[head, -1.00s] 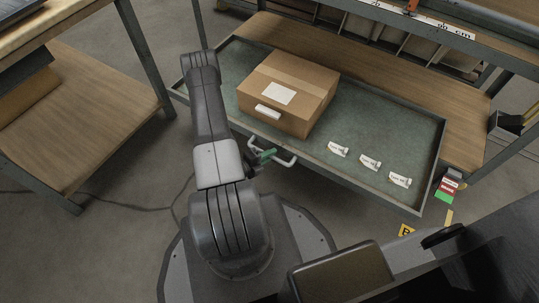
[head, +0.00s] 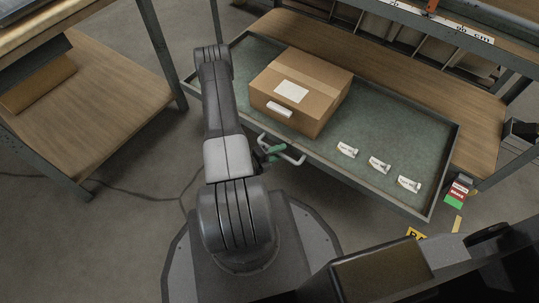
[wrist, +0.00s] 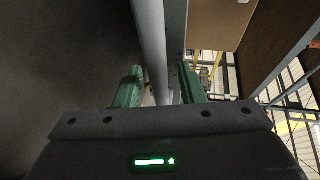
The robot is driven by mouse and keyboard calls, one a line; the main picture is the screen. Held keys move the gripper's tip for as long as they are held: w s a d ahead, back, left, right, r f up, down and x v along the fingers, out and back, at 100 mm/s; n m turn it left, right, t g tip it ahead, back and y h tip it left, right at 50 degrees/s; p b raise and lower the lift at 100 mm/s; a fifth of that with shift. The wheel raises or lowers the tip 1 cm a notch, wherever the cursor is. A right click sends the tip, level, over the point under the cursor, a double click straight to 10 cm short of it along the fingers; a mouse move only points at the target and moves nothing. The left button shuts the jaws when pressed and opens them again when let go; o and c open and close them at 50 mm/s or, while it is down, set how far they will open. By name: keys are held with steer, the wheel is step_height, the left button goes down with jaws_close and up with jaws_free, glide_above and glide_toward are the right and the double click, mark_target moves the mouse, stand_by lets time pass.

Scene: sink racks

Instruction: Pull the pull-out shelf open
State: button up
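The pull-out shelf (head: 385,147) is a grey-green metal tray that stands out from the rack, with a pale bar handle (head: 296,160) on its front edge. My gripper (head: 273,153), with green fingers, is at the left part of this handle. In the wrist view, the pale handle bar (wrist: 150,40) runs down between the two fingers of my gripper (wrist: 160,92). The fingers are apart, with gaps visible beside the bar, so the gripper looks open around it. The fingertip contact is partly hidden by the arm in the head view.
A cardboard box (head: 315,85) sits on the shelf, with several small white labelled items (head: 379,166) to its right. A wooden bench (head: 110,85) stands at the left. A red and green box (head: 457,192) is at the right corner.

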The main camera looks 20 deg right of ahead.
steer(key=p+v, duration=0.3)
steer(key=v, duration=1)
steer(key=shift+s+a+p, duration=0.2)
steer(key=shift+a+p, duration=0.1)
steer(key=shift+a, duration=0.05)
stand_by(0.6)
steer(key=b+x, duration=0.3)
steer(key=x, duration=0.8)
steer(key=shift+d, duration=0.25)
stand_by(0.3)
steer(key=shift+w+a, duration=0.15)
steer(key=shift+p+v, duration=1.5)
steer(key=shift+v, duration=4.15)
steer(key=b+x, duration=0.3)
steer(key=x, duration=1.1)
steer(key=shift+b, duration=0.35)
steer(key=shift+r, duration=0.1)
steer(key=shift+w+d, duration=0.25)
steer(key=shift+d, duration=0.05)
